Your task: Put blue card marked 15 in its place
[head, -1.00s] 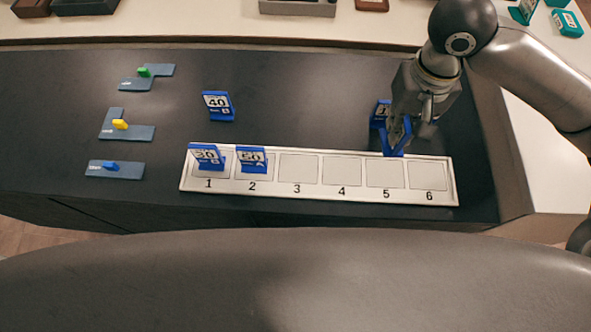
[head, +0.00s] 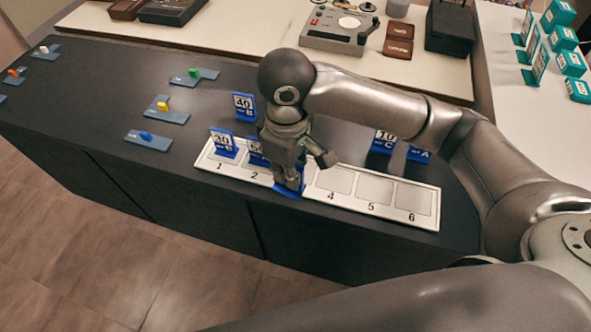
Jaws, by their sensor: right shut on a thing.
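My right gripper (head: 290,174) is shut on a blue card (head: 289,192) at space 3 of the white numbered strip (head: 375,188). The fingers cover the card's face, so its number cannot be read; whether its base rests on the strip is unclear. A blue card (head: 223,143) stands on space 1. Another blue card (head: 256,151) stands on space 2, partly behind my gripper. Spaces 4, 5 and 6 are empty. My left gripper is out of view.
A blue card marked 40 (head: 243,105) stands behind the strip. A card marked 10 (head: 384,141) and a card with an A (head: 419,155) stand behind it at the right, near my arm. Grey-blue pieces (head: 148,139) lie at the left.

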